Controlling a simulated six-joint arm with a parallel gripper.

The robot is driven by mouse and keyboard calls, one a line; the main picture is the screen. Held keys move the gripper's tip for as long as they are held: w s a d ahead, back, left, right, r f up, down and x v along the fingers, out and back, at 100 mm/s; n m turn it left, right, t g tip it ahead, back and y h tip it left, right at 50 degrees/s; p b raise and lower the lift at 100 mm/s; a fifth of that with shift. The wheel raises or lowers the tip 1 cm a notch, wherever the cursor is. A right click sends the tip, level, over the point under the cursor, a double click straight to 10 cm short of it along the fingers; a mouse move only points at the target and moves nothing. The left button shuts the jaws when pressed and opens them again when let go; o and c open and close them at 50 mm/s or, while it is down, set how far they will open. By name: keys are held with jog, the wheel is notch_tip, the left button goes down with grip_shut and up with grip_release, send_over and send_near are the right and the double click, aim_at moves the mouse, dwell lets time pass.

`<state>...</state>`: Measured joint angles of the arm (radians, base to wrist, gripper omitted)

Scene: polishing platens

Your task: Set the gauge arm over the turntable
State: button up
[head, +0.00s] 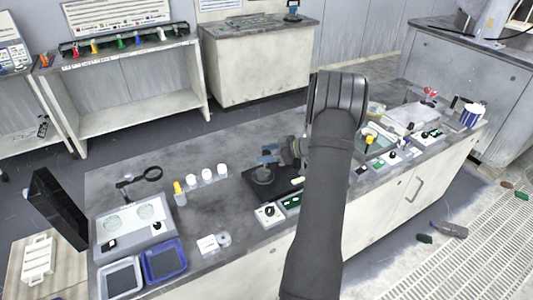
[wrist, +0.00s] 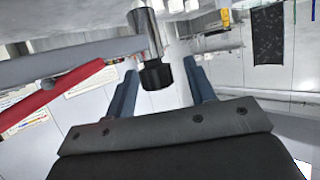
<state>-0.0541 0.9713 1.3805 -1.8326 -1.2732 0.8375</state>
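My gripper (wrist: 160,82) is open, with its two blue-grey fingers apart in the wrist view. A metal post with a black end (wrist: 156,72) shows between the fingers, with a gap on each side. A grey bar (wrist: 85,58) runs left from the post, and a red bar (wrist: 50,100) lies below it; they look like the gauge arm, but I cannot be sure. In the head view my blue fingers (head: 267,158) are over a dark square base with a round disc, apparently the turntable (head: 262,176). My own arm hides much of the bench there, and the gauge arm is not clear.
Left of the turntable stand white jars (head: 207,175), a yellow-topped bottle (head: 180,193), a magnifier (head: 150,174) and a grey two-dial unit (head: 130,225). A small knob box (head: 268,213) sits in front.

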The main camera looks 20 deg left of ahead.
jog(key=v, duration=1.7)
jog(key=shift+d, duration=0.3)
jog(key=x, duration=1.7)
jog(key=shift+a, duration=0.3)
jog(key=shift+a+f, duration=0.1)
jog(key=shift+a, duration=0.1)
jog(key=shift+w+a+m+t, duration=0.4)
jog(key=shift+w+m+t, duration=0.2)
jog(key=shift+t, duration=0.1)
jog(key=shift+w, duration=0.1)
dwell(0.5)
